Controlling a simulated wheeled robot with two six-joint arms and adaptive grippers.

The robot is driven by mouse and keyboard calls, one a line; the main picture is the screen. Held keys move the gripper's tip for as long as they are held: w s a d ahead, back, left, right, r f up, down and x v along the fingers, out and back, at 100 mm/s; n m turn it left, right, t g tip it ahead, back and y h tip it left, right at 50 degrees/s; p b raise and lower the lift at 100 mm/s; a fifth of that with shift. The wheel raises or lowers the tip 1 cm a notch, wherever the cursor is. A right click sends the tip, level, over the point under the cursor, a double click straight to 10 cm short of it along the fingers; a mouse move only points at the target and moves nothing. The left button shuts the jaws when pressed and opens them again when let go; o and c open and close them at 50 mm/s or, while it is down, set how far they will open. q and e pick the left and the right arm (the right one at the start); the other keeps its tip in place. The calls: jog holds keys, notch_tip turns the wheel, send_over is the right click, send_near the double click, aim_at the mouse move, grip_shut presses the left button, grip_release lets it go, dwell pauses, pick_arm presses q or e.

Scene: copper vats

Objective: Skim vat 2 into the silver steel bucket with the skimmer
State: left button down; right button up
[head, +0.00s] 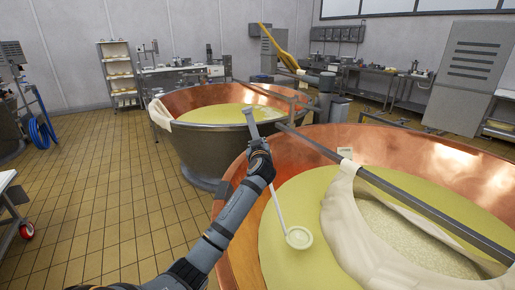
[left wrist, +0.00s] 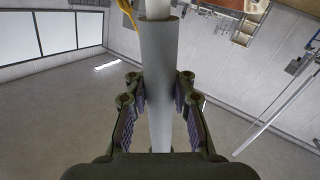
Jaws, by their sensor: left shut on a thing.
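My left gripper (head: 260,158) is shut around the grey handle of the skimmer (head: 281,203). The handle slants down to a round pale head (head: 299,238) at the yellow liquid in the near copper vat (head: 408,150). I cannot tell whether the head touches the liquid or hovers just over it. In the left wrist view the fingers (left wrist: 159,95) flank the thick grey handle (left wrist: 159,55). A second copper vat (head: 205,100) with yellow liquid stands behind. No number shows on either vat. The silver steel bucket and my right gripper are not in view.
A pale cloth (head: 350,215) hangs in the near vat, with white curd inside it, under a long grey bar (head: 430,208). A yellow-brown paddle (head: 277,47) rises behind the vats. Shelves (head: 119,75) and workbenches line the back wall.

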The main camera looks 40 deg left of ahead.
pick_arm(q)
notch_tip(320, 180, up, 27)
jog(key=p, duration=1.6)
jog(key=shift+r, duration=0.2)
dwell(0.3)
dwell(1.0)
notch_tip(320, 180, down, 4)
jog(key=b, duration=0.4)
jog(key=shift+f, duration=0.15)
